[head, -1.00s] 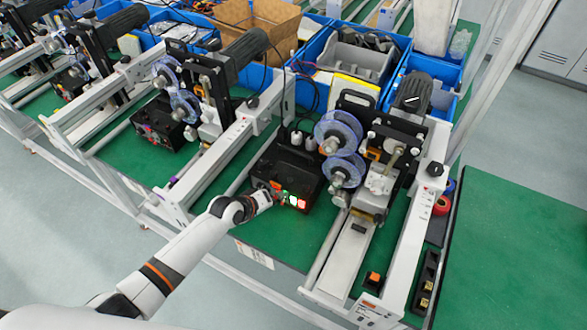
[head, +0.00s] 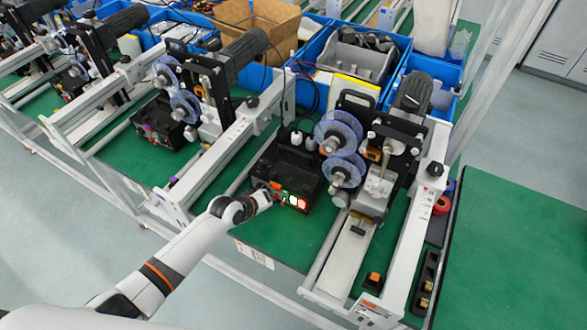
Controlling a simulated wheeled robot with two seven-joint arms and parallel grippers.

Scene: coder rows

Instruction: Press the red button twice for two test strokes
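A black control box (head: 286,172) stands on the green bench top in the middle of the view. Its front panel carries small lit buttons: a green one (head: 292,200) and a pale one with a red edge (head: 301,203). An orange-red part (head: 275,186) shows at the panel's left end. My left gripper (head: 273,196) is at the left part of this panel, very close to the buttons. I cannot tell if it touches one, and its fingers are too small to read. It hides part of the panel. My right gripper is not in view.
The coding machine with clear blue reels (head: 341,148) stands right of the box, over a pale metal plate (head: 343,258). A small black box with an orange-red button (head: 374,278) sits at the front right. Blue bins (head: 313,50) line the back. The right green bench (head: 510,255) is clear.

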